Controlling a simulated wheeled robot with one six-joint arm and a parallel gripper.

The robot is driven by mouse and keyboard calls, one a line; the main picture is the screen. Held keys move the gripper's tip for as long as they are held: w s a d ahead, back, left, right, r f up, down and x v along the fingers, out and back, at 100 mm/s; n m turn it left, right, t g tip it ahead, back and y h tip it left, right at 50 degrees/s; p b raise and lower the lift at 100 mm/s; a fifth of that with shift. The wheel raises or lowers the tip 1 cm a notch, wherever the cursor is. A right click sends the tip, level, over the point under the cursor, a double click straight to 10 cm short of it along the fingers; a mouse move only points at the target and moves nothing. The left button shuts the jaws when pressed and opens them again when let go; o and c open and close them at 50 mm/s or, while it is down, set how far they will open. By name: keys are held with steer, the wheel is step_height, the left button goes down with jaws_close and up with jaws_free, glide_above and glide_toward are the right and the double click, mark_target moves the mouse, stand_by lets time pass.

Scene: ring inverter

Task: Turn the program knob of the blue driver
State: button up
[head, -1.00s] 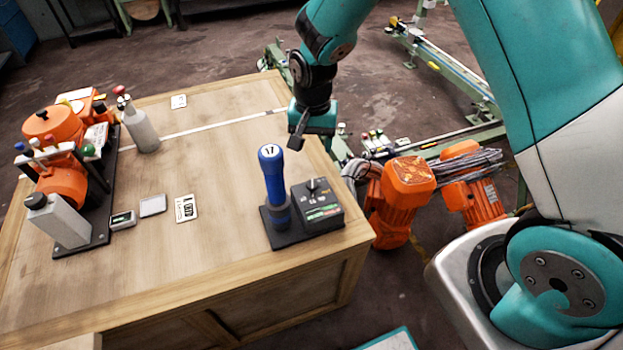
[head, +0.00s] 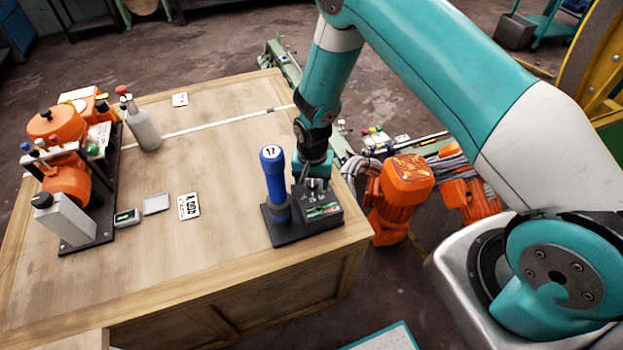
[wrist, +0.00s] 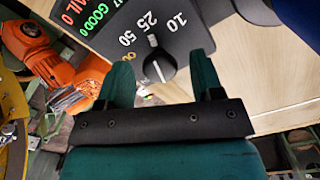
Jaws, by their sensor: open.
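The blue driver (head: 275,185) stands upright in its black stand (head: 285,238), with "17" on its round top. Beside it on the same stand is a black box with a green-lit display and the program knob, hidden in the head view behind my gripper (head: 312,183). In the wrist view the black program knob (wrist: 157,68) has a white pointer line, with numbers 10, 25 and 50 around it. My gripper's two teal fingers (wrist: 162,85) are open, one on each side of the knob. I cannot tell whether they touch it.
On the wooden table (head: 215,235), a fixture with orange parts (head: 65,185) stands at the left. A grey bottle (head: 142,128) and flat cards (head: 188,206) lie or stand nearby. Orange motors (head: 400,190) are beyond the table's right edge.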

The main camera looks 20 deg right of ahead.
steer(key=c, duration=0.9)
steer(key=shift+a, duration=0.15)
